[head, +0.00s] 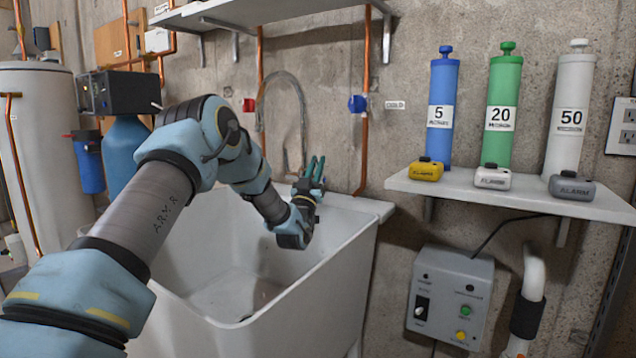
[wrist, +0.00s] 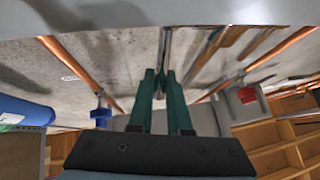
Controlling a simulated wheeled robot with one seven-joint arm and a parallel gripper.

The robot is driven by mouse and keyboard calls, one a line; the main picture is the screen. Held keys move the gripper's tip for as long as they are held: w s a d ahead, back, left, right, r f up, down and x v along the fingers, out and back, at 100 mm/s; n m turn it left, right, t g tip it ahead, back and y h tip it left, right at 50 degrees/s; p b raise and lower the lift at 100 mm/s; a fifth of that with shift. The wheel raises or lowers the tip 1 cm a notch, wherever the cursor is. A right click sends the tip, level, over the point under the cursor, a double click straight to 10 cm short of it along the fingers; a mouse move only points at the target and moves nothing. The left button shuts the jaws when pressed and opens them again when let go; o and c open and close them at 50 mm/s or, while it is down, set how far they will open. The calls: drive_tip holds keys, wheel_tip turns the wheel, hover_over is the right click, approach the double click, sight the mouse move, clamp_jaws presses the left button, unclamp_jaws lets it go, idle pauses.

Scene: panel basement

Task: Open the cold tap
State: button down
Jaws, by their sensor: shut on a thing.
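The cold tap's blue handle (head: 357,103) sits on the right copper pipe, left of a sign reading COLD (head: 395,105). It shows at the left in the wrist view (wrist: 101,113), clear of my fingers. My gripper (head: 314,168) is below and left of this handle, over the sink's back edge. Its green fingers (wrist: 160,75) point up and are close together, shut on what looks like the grey gooseneck spout (head: 300,100). The exact contact is hard to see. A grey upright part shows between the fingertips in the wrist view.
The white sink (head: 330,275) lies under my arm. A red handle (head: 249,105) is on the left pipe. A shelf (head: 470,192) with blue, green and white cylinders stands at right, above a grey switch box (head: 450,295). A white tank (head: 45,150) is at far left.

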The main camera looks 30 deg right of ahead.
drive_tip(key=shift+s+a+f+n+t+b, duration=0.1)
drive_tip(key=shift+a+f+n+t+b, duration=0.15)
drive_tip(key=shift+t+b, duration=0.7)
drive_tip(key=shift+g, duration=0.25)
drive_tip(key=c, duration=0.9)
unclamp_jaws()
drive_tip(key=shift+o, duration=0.2)
drive_tip(key=b+v, duration=0.1)
drive_tip(key=v, duration=0.9)
drive_tip(key=shift+s+a+f+b, duration=0.2)
drive_tip(key=shift+b, duration=0.15)
